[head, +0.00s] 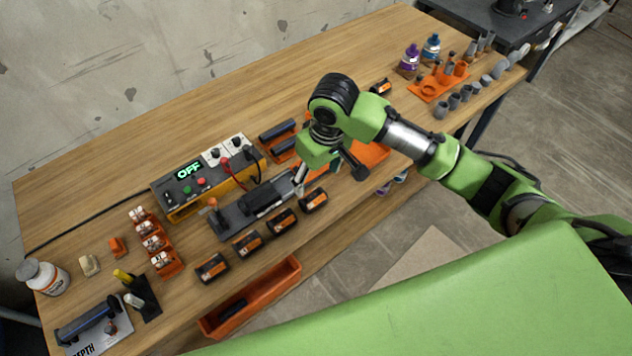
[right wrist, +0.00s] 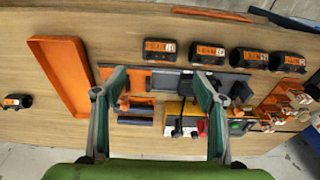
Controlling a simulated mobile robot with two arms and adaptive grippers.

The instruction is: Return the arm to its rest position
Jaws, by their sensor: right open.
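My right arm reaches in from the right in the head view, and its right gripper (head: 328,177) is above the table near the right end of a dark grey fixture (head: 232,218). In the right wrist view the right gripper (right wrist: 158,78) has its two fingers spread wide. Nothing is held between them; the fixture and dark pipes show beyond on the table. The gripper partly hides an orange tray (head: 372,154) in the head view; the tray (right wrist: 60,75) shows left of the fingers in the wrist view. My left gripper is not in view.
A yellow control box (head: 172,210) reading OFF stands behind the fixture. Several black couplings (head: 247,243) line the front. An orange bin (head: 283,277) is at the front edge. Bottles (head: 411,57) and grey fittings (head: 467,92) stand at the far right. Bare wood lies behind.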

